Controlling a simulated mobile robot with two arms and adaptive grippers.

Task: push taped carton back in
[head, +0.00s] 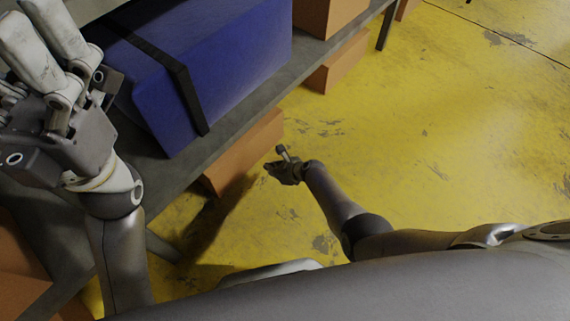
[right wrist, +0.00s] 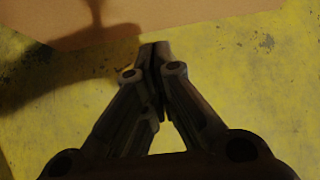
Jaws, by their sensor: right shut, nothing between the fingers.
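A brown carton (head: 250,148) stands on the yellow floor under the shelf and sticks out past the shelf's front edge. I cannot make out tape on it. My right gripper (head: 282,165) is low, just off the carton's near right end, shut and empty. In the right wrist view the carton's face (right wrist: 200,22) fills the top, with a dark shadow on it. The shut fingertips (right wrist: 155,50) overlap its lower edge; I cannot tell whether they touch. My left gripper (head: 45,60) is at the upper left beside the shelf; its fingertips are not clear.
A blue box (head: 225,60) with a black strap lies on the grey shelf (head: 190,165). Another carton (head: 338,62) is under the shelf further back, and one (head: 325,12) is on the shelf. More cartons (head: 20,275) are at the lower left. The yellow floor (head: 440,130) to the right is clear.

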